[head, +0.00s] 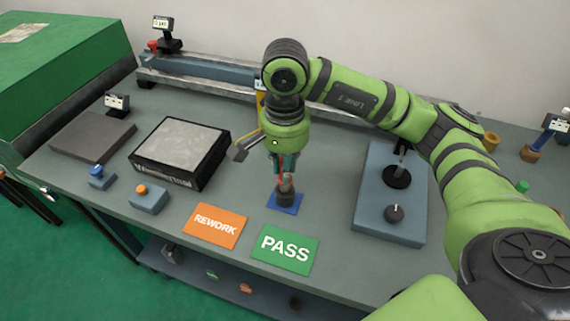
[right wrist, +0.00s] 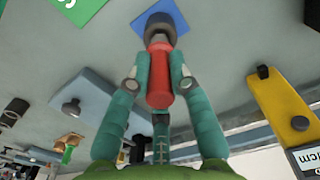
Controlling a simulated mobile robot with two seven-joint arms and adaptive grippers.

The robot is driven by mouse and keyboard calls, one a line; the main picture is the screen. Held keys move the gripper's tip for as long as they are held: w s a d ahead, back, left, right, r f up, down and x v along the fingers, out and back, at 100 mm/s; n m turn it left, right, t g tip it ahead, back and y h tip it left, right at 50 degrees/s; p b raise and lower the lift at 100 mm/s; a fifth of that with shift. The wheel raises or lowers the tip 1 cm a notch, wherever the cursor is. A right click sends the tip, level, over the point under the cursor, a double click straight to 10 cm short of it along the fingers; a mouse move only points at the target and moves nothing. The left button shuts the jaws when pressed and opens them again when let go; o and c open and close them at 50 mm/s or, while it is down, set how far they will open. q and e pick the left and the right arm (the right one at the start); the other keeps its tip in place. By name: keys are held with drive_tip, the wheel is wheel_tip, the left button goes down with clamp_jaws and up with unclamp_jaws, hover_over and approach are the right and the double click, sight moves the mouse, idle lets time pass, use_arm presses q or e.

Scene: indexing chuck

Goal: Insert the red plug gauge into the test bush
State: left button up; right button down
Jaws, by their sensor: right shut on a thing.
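The red plug gauge (right wrist: 158,80) is between the fingers of my right gripper (right wrist: 160,72), which is shut on its red handle. In the head view the right gripper (head: 284,168) points down, with a strip of the red gauge (head: 281,176) showing between its fingers. The dark round test bush (head: 286,200) stands on a small blue mat (head: 271,202), directly below the gauge. In the right wrist view the gauge's greyish end lines up with the bush (right wrist: 160,22). I cannot tell whether that end is inside the bush or just above it. My left gripper is out of view.
An orange REWORK card (head: 215,225) and a green PASS card (head: 286,249) lie in front of the mat. A black-sided block with a grey top (head: 180,146) is at left. A blue-grey fixture plate (head: 375,222) is at right.

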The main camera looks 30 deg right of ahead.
drive_tip(key=shift+f+b, duration=0.4)
drive_tip(key=shift+b, duration=0.1)
idle(0.3)
drive_tip(key=shift+r, duration=0.15)
idle(1.0)
drive_tip(key=shift+r+p, duration=1.45)
drive_tip(key=shift+r, duration=1.15)
